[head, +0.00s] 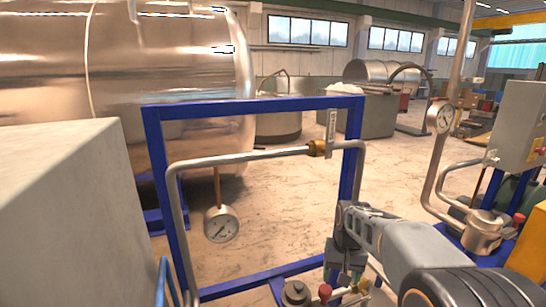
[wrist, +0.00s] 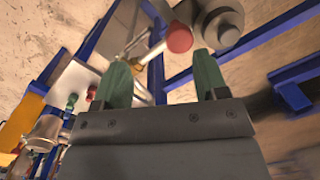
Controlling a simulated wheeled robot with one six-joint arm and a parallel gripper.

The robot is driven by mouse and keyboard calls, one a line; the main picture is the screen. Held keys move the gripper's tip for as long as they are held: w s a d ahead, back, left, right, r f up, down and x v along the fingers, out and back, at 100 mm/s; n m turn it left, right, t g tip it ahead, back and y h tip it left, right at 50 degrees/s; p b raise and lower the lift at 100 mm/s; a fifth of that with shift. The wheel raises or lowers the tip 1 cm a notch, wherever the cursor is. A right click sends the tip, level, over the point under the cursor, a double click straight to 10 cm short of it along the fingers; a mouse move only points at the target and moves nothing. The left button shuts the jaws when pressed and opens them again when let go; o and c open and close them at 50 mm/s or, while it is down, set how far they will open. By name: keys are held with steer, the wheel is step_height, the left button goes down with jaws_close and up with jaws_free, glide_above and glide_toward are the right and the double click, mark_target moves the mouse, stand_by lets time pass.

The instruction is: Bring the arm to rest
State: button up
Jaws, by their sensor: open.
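My gripper (wrist: 162,78) shows in the wrist view as two green fingers standing well apart, with nothing held between them. A red knob (wrist: 179,37) on a round metal fitting (wrist: 217,20) lies beyond the fingers, near the gap between their tips. I cannot tell whether a finger touches it. In the head view my grey arm reaches in from the lower right. Its gripper end hangs low by the right post of the blue frame (head: 355,150), above valve fittings, and its fingers are hard to make out there.
A pipe with a pressure gauge (head: 221,224) and a tagged brass valve (head: 317,148) runs across the frame. A second gauge (head: 440,117) and a grey box (head: 521,125) stand at right. A large steel tank (head: 170,80) is behind.

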steer(key=s+r+n+t, duration=0.1)
steer(key=s+t, duration=0.1)
steer(key=s, duration=0.5)
steer(key=s+a+r+t, duration=0.1)
steer(key=s+r+t, duration=0.1)
steer(key=s, duration=0.5)
steer(key=shift+s+r+n+t+h, duration=0.25)
steer(key=shift+s+n+t+h, duration=0.05)
steer(key=shift+n+t, duration=0.1)
steer(key=shift+a, duration=0.1)
